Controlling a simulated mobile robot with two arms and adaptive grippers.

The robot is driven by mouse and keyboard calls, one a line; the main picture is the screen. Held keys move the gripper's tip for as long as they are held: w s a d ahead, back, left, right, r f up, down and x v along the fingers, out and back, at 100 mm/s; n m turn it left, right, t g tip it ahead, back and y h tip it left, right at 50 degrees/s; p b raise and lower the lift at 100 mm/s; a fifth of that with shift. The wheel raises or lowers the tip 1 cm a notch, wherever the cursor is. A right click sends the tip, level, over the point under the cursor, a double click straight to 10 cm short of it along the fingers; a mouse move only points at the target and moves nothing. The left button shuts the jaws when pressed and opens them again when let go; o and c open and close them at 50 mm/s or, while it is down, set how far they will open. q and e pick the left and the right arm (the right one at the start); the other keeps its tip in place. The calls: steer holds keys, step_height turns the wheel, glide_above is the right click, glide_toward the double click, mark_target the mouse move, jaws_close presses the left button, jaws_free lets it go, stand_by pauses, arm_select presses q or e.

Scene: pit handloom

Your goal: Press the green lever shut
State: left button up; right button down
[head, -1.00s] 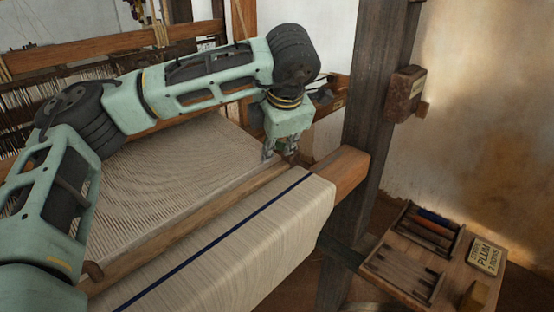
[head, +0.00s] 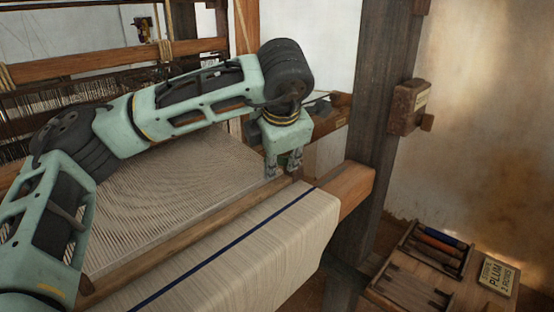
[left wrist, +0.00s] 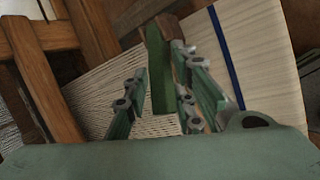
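The green lever (left wrist: 158,72) shows in the left wrist view as an upright green bar beside a brown wooden block (left wrist: 188,28) at the cloth's edge. My left gripper (left wrist: 160,95) has its two fingers apart, with the lever between them, nearer the right finger. I cannot tell whether that finger touches it. In the head view my left gripper (head: 283,167) points down at the right end of the wooden beam (head: 190,238), and the lever is hidden there behind the fingers. My right gripper is in neither view.
Cream cloth (head: 240,250) with a blue stripe hangs over the front beam. White warp threads (head: 170,185) stretch behind it. A dark post (head: 378,130) with a small wooden box (head: 407,107) stands to the right.

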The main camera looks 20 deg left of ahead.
arm_select(q)
steer(key=shift+o, duration=0.8)
steer(key=v, duration=1.2)
steer(key=shift+s+f, duration=0.1)
